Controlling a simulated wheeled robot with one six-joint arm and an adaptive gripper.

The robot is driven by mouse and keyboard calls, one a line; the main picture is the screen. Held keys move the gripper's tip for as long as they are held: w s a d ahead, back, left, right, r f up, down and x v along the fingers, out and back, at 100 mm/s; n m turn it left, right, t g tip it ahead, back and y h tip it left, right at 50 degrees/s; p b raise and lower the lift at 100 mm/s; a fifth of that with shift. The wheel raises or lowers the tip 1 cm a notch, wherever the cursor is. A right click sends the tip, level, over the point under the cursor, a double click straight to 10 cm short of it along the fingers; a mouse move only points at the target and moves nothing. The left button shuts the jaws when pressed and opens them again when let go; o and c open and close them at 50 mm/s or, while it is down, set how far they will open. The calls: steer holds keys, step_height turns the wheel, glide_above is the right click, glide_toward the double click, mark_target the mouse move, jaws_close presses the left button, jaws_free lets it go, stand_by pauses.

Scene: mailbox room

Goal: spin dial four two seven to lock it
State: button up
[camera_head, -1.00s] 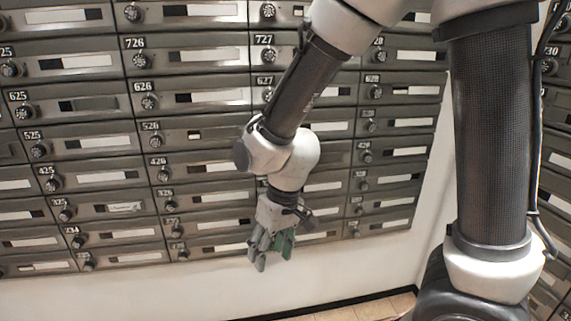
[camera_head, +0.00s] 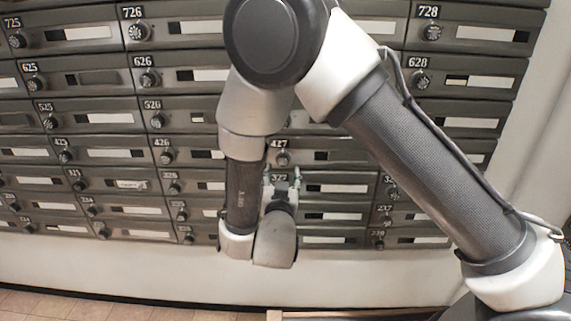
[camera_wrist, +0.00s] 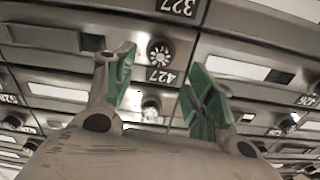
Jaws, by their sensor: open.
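The 427 dial (camera_head: 281,158) is a small dark round knob below its 427 label in the head view, just above my gripper (camera_head: 282,177). In the wrist view, where the labels stand upside down, the 427 dial (camera_wrist: 160,50) shows its marked face above the 427 label (camera_wrist: 161,76). My gripper (camera_wrist: 161,65) is open, its two green-padded fingers on either side of the dial and label in that picture. Nothing is between the pads that I can see gripped. Whether the fingertips reach the dial's depth cannot be told. The dial's setting is too small to read.
Rows of grey mailboxes with dials and white name strips fill the wall. Another dial (camera_wrist: 151,105) shows between the fingers lower in the wrist view. The 327 label (camera_wrist: 178,6) is at its top edge. A bare white wall strip (camera_head: 110,262) and tiled floor lie below the boxes.

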mark_target(283, 162)
steer(key=w, duration=0.7)
steer(key=shift+d, duration=0.1)
steer(key=c, duration=1)
steer(key=shift+c, duration=0.2)
steer(key=shift+m, duration=0.3)
